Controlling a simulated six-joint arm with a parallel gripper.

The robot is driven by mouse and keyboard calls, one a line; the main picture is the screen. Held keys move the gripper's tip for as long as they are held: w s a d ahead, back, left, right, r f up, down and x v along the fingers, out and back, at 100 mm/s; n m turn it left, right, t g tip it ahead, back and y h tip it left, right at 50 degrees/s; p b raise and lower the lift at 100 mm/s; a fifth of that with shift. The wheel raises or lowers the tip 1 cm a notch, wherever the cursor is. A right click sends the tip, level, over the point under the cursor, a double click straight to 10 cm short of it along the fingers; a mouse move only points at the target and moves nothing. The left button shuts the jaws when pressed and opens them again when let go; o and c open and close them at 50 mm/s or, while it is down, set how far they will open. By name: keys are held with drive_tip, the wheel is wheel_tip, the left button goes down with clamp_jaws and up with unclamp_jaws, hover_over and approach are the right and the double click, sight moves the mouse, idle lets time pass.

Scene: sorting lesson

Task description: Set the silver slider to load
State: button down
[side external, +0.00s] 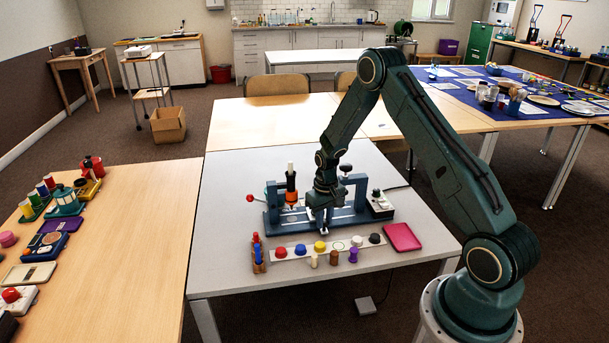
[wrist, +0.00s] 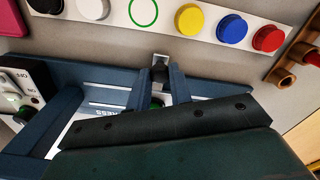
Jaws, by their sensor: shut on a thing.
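The blue-grey machine (side external: 270,216) stands on the grey table, with a slotted plate along its front. My gripper (side external: 322,217) reaches down over the middle of its front part. In the wrist view my gripper's two fingers (wrist: 160,76) close on either side of a small dark block with a pale silver end, which I take to be the silver slider (wrist: 160,60). Its pale end also shows below my gripper in the side view (side external: 324,231). Lettering like "RESS" (wrist: 126,115) shows beside the fingers, partly covered. A "load" mark is not readable.
A white strip (side external: 290,252) with coloured caps lies in front of the machine, with several small pegs near it. A pink tray (side external: 403,237) lies to the right. A switch box (side external: 379,205) adjoins the machine's right end. An upright orange-and-black tool (side external: 291,185) stands left of my gripper.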

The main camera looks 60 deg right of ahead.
drive_tip(key=c, duration=1.3)
unclamp_jaws()
drive_tip(key=shift+o, duration=0.2)
drive_tip(key=shift+r, duration=0.1)
wheel_tip(320, 180, up, 14)
drive_tip(key=shift+f, duration=0.2)
